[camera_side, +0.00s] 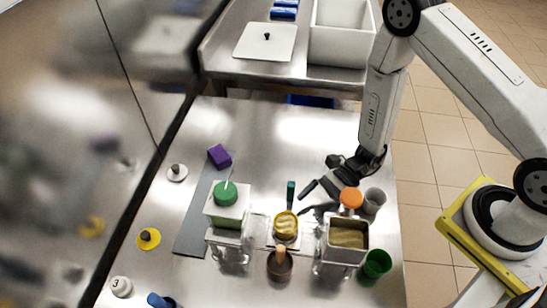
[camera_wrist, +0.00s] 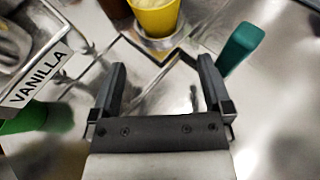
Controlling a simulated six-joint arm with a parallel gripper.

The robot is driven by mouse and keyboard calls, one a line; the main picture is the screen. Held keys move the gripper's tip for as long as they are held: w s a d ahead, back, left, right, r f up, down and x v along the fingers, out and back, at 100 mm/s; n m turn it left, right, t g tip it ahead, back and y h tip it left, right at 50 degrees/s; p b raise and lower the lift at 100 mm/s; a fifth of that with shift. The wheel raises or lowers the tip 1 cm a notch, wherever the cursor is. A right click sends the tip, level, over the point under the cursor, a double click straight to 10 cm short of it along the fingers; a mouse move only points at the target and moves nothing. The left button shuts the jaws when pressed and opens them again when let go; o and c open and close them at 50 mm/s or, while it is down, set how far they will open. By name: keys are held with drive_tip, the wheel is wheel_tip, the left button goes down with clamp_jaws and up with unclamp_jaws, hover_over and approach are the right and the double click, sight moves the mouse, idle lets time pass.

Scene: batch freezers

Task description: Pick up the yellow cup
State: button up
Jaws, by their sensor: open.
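The yellow cup (camera_side: 286,226) stands upright on a small metal stand or scale in the middle of the steel table, with something pale yellow inside. In the wrist view the yellow cup (camera_wrist: 155,16) shows at the top, beyond my fingertips and cut by the frame edge. My gripper (camera_side: 316,187) is low over the table, behind and to the right of the cup in the side view. In the wrist view my gripper (camera_wrist: 161,66) is open, with nothing between its fingers and a gap to the cup.
A green-handled tool (camera_side: 291,192) stands close to the cup, right of my fingers in the wrist view (camera_wrist: 241,46). A metal tub labelled VANILLA (camera_wrist: 36,88) is at left there. A green-lidded container (camera_side: 228,212), a brown cup (camera_side: 280,266) and a green cup (camera_side: 376,264) stand nearby.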

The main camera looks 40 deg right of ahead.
sight(295, 217)
drive_tip(key=shift+a, duration=1.9)
drive_tip(key=shift+a, duration=0.1)
drive_tip(key=shift+a, duration=1.65)
drive_tip(key=shift+x, duration=0.85)
drive_tip(key=shift+r, duration=0.1)
drive_tip(key=c, duration=1.2)
